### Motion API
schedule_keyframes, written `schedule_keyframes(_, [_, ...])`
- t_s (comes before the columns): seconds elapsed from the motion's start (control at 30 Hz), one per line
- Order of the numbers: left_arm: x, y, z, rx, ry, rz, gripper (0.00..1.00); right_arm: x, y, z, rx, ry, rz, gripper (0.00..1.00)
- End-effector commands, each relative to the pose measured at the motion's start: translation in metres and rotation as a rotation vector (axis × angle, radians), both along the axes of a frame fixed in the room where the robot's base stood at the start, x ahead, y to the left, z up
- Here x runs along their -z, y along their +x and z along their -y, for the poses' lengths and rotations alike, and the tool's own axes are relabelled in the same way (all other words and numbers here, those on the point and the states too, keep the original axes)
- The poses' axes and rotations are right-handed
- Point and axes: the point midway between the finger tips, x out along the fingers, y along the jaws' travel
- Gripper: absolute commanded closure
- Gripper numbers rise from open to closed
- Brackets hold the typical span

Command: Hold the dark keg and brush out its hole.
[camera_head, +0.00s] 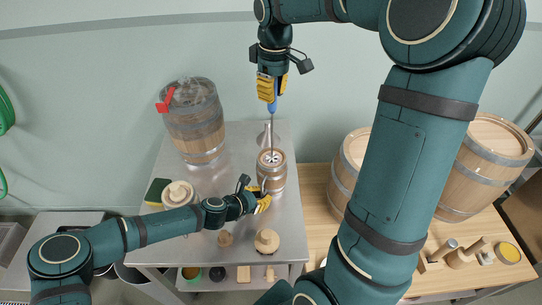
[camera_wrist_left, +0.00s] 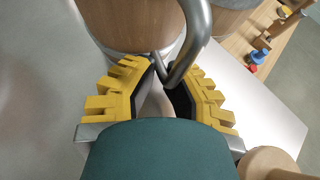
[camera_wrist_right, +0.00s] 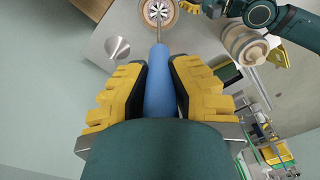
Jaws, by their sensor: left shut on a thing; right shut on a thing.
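The keg (camera_head: 272,180) is brown wood with metal hoops and stands upright on the steel table. In the left wrist view the keg (camera_wrist_left: 140,25) has a bent metal handle (camera_wrist_left: 190,50) on its side. My left gripper (camera_head: 262,203) is shut on that handle, low beside the keg. My right gripper (camera_head: 271,88) is shut on the blue handle of a brush (camera_wrist_right: 160,85), above the keg. The brush's thin shaft points down to the keg's top (camera_wrist_right: 158,12), where white bristles show at the hole. I cannot tell how deep they sit.
A larger barrel with a red tap (camera_head: 195,120) stands behind left on the steel table (camera_head: 215,262). A metal cone (camera_wrist_right: 117,48) stands behind the keg. Big barrels (camera_head: 488,165) stand on the wooden bench at right.

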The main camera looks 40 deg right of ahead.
Motion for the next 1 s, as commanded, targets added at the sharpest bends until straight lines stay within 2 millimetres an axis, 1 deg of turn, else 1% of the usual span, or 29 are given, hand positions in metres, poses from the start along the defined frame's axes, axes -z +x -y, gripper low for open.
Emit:
schedule_keyframes(0.4, [0.0,-0.001,0.0,0.002,0.0,-0.001,1.0,-0.034,0.001,0.0,-0.001,-0.001,0.003,1.0])
schedule_keyframes(0.6, [0.0,-0.001,0.0,0.002,0.0,-0.001,1.0,-0.043,0.0,0.0,-0.001,0.0,0.002,1.0])
schedule_keyframes(0.77, [0.0,-0.001,0.0,0.002,0.0,0.0,1.0,-0.039,0.0,0.0,-0.001,0.0,0.0,1.0])
schedule_keyframes(1.0, [0.0,-0.001,0.0,0.003,0.0,-0.001,1.0,-0.019,0.0,0.0,0.0,0.0,0.0,1.0])
